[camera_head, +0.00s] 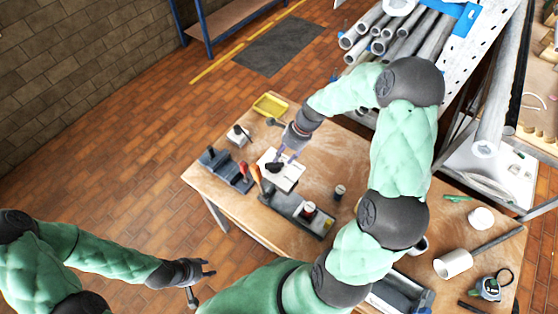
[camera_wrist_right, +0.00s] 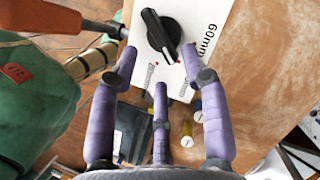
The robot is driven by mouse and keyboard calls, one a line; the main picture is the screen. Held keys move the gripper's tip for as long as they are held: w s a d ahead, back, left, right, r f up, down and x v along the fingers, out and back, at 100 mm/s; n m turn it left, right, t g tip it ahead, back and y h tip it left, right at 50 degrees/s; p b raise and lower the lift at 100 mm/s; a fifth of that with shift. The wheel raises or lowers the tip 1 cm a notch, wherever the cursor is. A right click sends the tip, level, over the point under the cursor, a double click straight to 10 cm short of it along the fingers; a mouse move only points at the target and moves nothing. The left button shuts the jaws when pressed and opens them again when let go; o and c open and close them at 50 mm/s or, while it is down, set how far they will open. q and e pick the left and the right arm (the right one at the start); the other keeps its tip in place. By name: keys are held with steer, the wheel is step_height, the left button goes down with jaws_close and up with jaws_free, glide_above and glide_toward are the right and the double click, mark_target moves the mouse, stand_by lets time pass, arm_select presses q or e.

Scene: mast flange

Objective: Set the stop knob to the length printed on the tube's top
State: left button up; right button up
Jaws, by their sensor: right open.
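The stop knob (camera_wrist_right: 160,33) is black with a pale line along its grip, on a white plate (camera_wrist_right: 200,18). The plate has "60mm" printed at its right side and small red marks near the knob. In the head view the knob (camera_head: 275,167) is a dark spot on the plate (camera_head: 291,173). My right gripper (camera_wrist_right: 160,68) has purple fingers spread open around the near side of the knob, apart from it. It also shows in the head view (camera_head: 287,156). My left gripper (camera_head: 204,275) is open and empty, left of the table. I cannot tell which tube carries the printed length.
The wooden table (camera_head: 350,165) holds a dark fixture (camera_head: 297,213) with an orange handle, a yellow tray (camera_head: 270,105), a white tube (camera_head: 453,263) and a white cup (camera_head: 481,218). A rack of grey tubes (camera_head: 385,35) stands behind.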

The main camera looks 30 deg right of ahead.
steer(key=v, duration=0.6)
steer(key=shift+r, duration=0.2)
